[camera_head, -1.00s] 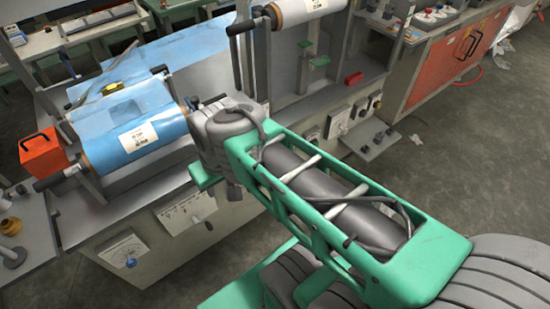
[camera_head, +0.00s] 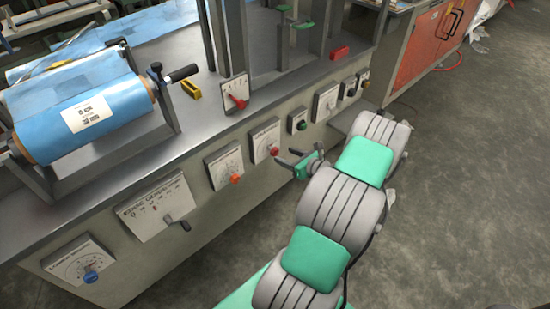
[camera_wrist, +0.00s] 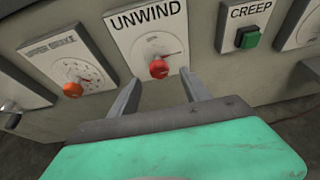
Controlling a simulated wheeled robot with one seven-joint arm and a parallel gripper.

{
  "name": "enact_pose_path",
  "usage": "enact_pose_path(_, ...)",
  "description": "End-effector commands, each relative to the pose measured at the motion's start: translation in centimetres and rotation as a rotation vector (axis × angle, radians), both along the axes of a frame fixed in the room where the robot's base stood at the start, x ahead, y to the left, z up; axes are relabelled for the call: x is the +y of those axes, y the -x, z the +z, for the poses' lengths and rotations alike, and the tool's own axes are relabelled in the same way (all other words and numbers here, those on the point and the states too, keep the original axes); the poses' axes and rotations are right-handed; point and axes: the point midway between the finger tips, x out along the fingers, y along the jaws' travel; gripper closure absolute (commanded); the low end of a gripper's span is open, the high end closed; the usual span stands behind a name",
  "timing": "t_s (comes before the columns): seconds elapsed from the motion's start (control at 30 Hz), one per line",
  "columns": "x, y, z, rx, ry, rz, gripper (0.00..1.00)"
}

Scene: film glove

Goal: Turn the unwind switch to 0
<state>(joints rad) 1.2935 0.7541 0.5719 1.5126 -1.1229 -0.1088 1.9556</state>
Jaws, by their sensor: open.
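The unwind switch (camera_wrist: 158,69) is a red knob on a white plate (camera_wrist: 130,43) marked UNWIND, on the front of a grey machine. It also shows in the head view (camera_head: 274,151). Its pointer and scale are too small to read. My gripper (camera_wrist: 160,93) is open, with its two fingers reaching toward the plate below and to either side of the red knob. In the head view my gripper (camera_head: 298,156) is just right of the knob. I cannot tell whether a finger touches the panel; nothing is between the fingers.
An orange knob (camera_wrist: 73,90) is on the plate to the left and a green CREEP button (camera_wrist: 247,38) is to the right. A blue knob (camera_head: 91,277) and a lever (camera_head: 185,226) are farther left. A blue film roll (camera_head: 88,115) lies above. Open floor is at right.

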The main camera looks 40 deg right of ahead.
Motion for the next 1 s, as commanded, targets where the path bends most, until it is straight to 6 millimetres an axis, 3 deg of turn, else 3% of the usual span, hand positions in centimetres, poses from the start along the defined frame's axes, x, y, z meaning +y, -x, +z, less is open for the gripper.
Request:
enact_pose_path(0.2, 0.3, -3.9, -1.6, 0.002, 0.004, 0.008, 0.45)
enact_pose_path(0.4, 0.3, -6.4, -2.6, 0.004, 0.005, 0.007, 0.45)
enact_pose_path(0.67, 0.3, -6.7, -2.5, 0.004, 0.005, 0.006, 0.45)
enact_pose_path(1.0, 0.3, -6.6, -2.5, 0.004, 0.006, 0.007, 0.71)
